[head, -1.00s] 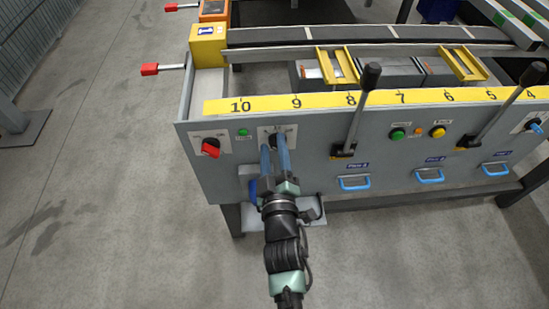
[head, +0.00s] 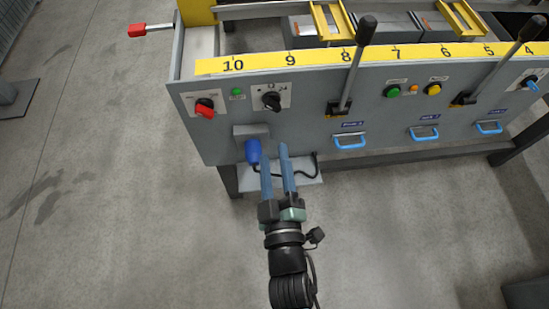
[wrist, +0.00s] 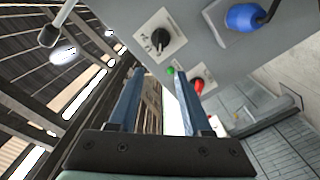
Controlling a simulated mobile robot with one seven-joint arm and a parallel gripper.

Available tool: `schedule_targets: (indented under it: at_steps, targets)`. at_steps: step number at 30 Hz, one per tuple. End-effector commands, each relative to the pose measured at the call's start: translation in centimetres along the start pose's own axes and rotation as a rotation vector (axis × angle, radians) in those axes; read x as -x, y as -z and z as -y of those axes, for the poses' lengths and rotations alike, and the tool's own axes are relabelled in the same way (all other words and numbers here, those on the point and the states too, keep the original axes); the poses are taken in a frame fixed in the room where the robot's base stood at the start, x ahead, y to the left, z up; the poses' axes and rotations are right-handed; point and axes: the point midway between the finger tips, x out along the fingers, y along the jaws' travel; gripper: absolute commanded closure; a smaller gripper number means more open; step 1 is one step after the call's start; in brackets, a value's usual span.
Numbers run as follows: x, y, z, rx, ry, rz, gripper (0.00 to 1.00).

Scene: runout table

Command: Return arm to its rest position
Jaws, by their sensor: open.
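My gripper (head: 274,152) is open and empty, with its two blue fingers apart, in front of the grey panel of the runout table (head: 225,150). In the head view its fingertips show below the black rotary knob (head: 271,101) and just right of the blue plug (head: 253,152). In the wrist view the fingers (wrist: 157,72) point up the picture, with nothing between them. The black knob (wrist: 161,39) and the red knob (wrist: 197,86) show past the fingertips, apart from them. The blue plug also shows in the wrist view (wrist: 245,17).
Black levers (head: 357,65) stick out from the panel to the right. Blue handles (head: 350,142) and green and yellow buttons sit on the panel. A red-tipped rod (head: 137,30) juts out at the left. A small shelf (head: 308,178) with a cable is low down.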

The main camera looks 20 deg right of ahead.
Motion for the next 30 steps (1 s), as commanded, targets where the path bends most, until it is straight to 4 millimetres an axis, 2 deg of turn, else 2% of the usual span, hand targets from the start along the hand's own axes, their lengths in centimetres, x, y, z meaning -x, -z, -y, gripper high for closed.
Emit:
schedule_targets:
  at_steps: [15, 19, 20, 23, 26, 27, 29, 30]
  targets:
    - [0.0, 0.0, 0.0, 0.000, -0.001, 0.000, 0.51]
    - [-1.3, 1.5, -1.3, -0.021, -0.022, -0.026, 0.51]
    - [-1.9, 2.2, -1.9, -0.032, -0.032, -0.037, 0.51]
    - [-4.5, 6.3, -5.0, -0.096, -0.077, -0.101, 0.51]
    - [-7.1, 12.2, -9.2, -0.194, -0.124, -0.192, 0.51]
    - [-7.8, 14.7, -10.8, -0.238, -0.139, -0.232, 0.51]
    - [-8.4, 18.6, -13.4, -0.304, -0.157, -0.293, 0.51]
    - [-8.6, 21.2, -15.0, -0.349, -0.165, -0.336, 0.51]
